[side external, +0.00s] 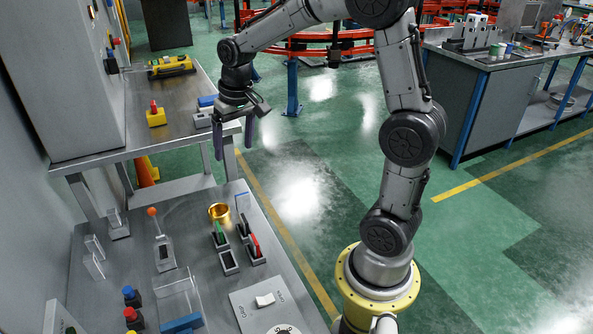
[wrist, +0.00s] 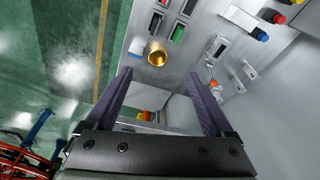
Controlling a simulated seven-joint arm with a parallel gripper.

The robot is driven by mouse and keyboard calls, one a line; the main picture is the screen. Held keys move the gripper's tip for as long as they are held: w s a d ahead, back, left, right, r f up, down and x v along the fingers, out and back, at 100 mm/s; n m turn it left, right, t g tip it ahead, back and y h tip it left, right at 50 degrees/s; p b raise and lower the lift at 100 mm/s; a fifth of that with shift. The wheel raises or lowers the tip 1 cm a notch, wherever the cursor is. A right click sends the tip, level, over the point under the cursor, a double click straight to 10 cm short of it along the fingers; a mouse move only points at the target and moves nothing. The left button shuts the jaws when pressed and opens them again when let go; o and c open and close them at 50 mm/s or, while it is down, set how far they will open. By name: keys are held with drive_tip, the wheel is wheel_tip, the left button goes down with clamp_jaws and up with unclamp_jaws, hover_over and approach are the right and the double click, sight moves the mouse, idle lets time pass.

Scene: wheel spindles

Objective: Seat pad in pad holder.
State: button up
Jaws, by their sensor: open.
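My gripper (side external: 234,149) is open and empty, its two purple fingers pointing down beside the upper shelf's right edge, above the lower bench. In the wrist view my gripper (wrist: 159,78) shows nothing between its fingers. On the lower bench is a group of small dark slotted holders. One holds a green upright piece (side external: 220,234), another a red upright piece (side external: 255,243); a front holder (side external: 228,261) looks empty. The green piece also shows in the wrist view (wrist: 178,33). I cannot tell which of these is the pad or the pad holder.
A gold cup (side external: 220,213) stands behind the holders. An orange-knobbed lever (side external: 152,212) and a switch panel (side external: 264,302) are on the lower bench. The upper shelf (side external: 180,131) bears a yellow block with a red knob (side external: 156,116) and a blue-and-white block (side external: 205,110).

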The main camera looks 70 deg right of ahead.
drive_tip(key=s+a+r+n+t, duration=0.1)
drive_tip(key=s+a+r+n, duration=0.1)
drive_tip(key=s+a, duration=0.3)
drive_tip(key=s+a+r+n+t, duration=0.2)
drive_tip(key=s+a, duration=0.3)
drive_tip(key=s, duration=0.9)
drive_tip(key=shift+s+a+r+n+y, duration=0.2)
drive_tip(key=shift+a+r+n+y, duration=0.2)
drive_tip(key=shift+n, duration=0.3)
drive_tip(key=shift+s, duration=0.3)
drive_tip(key=shift+c, duration=1.1)
drive_tip(key=shift+s+f, duration=0.15)
drive_tip(key=c, duration=0.3)
